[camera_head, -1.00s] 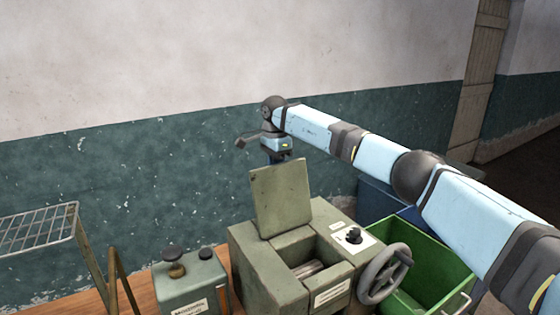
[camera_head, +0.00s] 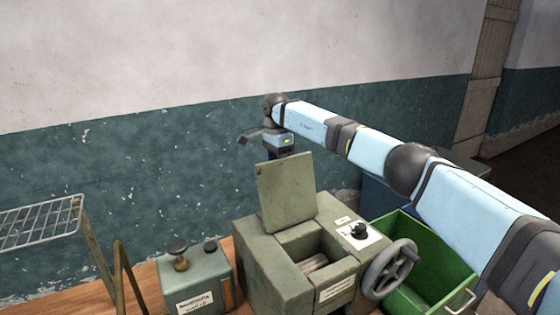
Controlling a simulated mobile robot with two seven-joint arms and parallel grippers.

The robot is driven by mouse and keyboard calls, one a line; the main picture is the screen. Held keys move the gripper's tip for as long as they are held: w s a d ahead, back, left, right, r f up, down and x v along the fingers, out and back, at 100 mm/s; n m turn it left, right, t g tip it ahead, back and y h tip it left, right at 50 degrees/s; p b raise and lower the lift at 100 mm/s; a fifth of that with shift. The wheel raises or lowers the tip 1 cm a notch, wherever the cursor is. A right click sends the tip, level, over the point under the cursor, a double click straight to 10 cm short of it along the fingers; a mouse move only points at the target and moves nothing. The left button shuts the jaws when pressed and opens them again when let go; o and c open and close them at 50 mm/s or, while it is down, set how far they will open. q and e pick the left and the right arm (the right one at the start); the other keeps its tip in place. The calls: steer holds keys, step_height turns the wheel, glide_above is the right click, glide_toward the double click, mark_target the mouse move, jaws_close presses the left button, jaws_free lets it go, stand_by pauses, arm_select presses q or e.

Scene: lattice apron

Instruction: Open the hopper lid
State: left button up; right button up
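The hopper lid (camera_head: 286,192) is a flat olive-green plate standing raised, near upright, at the back of the green machine (camera_head: 268,262). The hopper opening (camera_head: 316,258) below it is uncovered, with something pale and rod-like inside. My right arm reaches in from the right, and its wrist is above and behind the lid. My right gripper (camera_head: 277,154) points down behind the lid's top edge; the lid hides its fingertips, so I cannot tell whether it is open or touches the lid. My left gripper is not in view.
A handwheel (camera_head: 390,269) and a black knob (camera_head: 359,231) are on the machine's right side. A green bin (camera_head: 435,262) stands to the right. A small labelled box (camera_head: 193,281) with a knob stands left on the wooden bench. A wire rack (camera_head: 40,222) is at far left.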

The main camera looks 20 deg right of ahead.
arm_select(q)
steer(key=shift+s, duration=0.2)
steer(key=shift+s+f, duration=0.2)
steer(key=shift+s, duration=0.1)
arm_select(e)
steer(key=shift+d+r, duration=0.1)
steer(key=shift+r, duration=0.1)
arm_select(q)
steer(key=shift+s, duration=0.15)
arm_select(e)
steer(key=shift+r, duration=0.1)
arm_select(q)
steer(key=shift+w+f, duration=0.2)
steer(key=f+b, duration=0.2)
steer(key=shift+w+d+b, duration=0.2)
steer(key=shift+b, duration=0.1)
arm_select(e)
step_height(320, 180, up, 14)
steer(key=w, duration=0.1)
steer(key=shift+f, duration=0.2)
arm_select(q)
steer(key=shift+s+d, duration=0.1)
arm_select(e)
steer(key=shift+f, duration=0.1)
